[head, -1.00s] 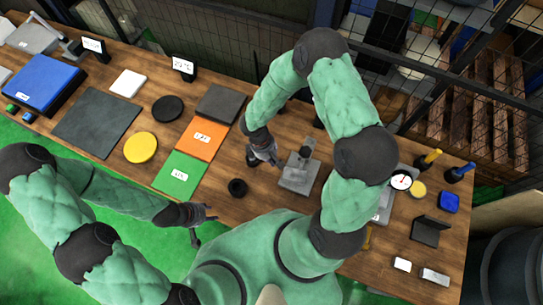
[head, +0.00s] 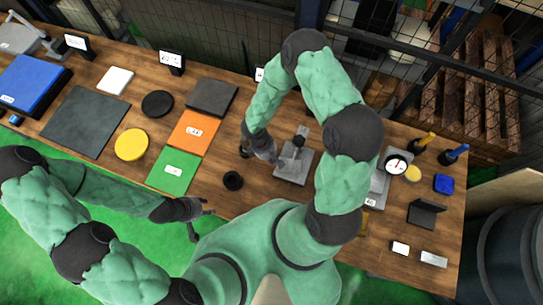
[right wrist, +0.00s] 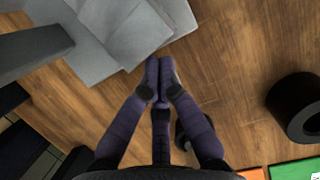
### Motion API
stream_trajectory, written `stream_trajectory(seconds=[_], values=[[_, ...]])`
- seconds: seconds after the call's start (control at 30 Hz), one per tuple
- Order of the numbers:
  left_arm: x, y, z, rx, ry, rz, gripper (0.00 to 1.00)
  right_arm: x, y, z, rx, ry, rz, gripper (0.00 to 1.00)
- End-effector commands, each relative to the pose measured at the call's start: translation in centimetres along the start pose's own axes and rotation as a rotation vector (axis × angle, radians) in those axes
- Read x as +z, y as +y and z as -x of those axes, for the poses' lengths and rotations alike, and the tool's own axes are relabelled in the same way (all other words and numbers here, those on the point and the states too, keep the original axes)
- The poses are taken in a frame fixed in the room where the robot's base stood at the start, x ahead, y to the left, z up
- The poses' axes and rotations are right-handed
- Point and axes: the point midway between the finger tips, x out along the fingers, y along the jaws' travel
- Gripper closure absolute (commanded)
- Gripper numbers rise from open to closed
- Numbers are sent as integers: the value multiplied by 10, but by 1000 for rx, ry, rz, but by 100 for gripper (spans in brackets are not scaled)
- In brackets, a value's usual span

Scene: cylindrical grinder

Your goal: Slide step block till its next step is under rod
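The grey step block (right wrist: 130,32) shows at the upper left of the right wrist view, with stepped faces on the wooden table. In the head view a grey stand (head: 293,168) with a post is beside my right gripper (head: 279,160); I cannot separate the block clearly there. In the right wrist view my right gripper (right wrist: 160,75) is shut and empty, its fingertips at the block's near edge; contact is hard to tell. A dark grey bar (right wrist: 30,52) reaches in from the left; I cannot tell whether it is the rod. My left gripper (head: 200,214) is open and empty at the table's front edge.
Green (head: 173,171) and orange (head: 194,132) mats lie to the left. A dial gauge (head: 396,165) is to the right. Bare wood lies between ring and stand.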

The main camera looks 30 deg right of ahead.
Motion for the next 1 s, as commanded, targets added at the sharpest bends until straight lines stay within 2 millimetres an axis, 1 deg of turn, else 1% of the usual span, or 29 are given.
stream_trajectory(seconds=[0.23,0.4,0.83,0.93,1.0], values=[[0,-5,-14,0,0,0,60,24,0,-10,-2,-3,-2,100],[-1,-6,-18,0,0,0,60,35,-1,-12,-2,-3,-1,100],[-1,-6,-16,0,0,0,60,36,-1,-10,-1,-2,0,100],[0,-4,-12,0,0,0,60,36,0,-4,-1,-1,0,100],[0,-3,-7,0,0,0,60,36,0,3,0,-1,0,100]])
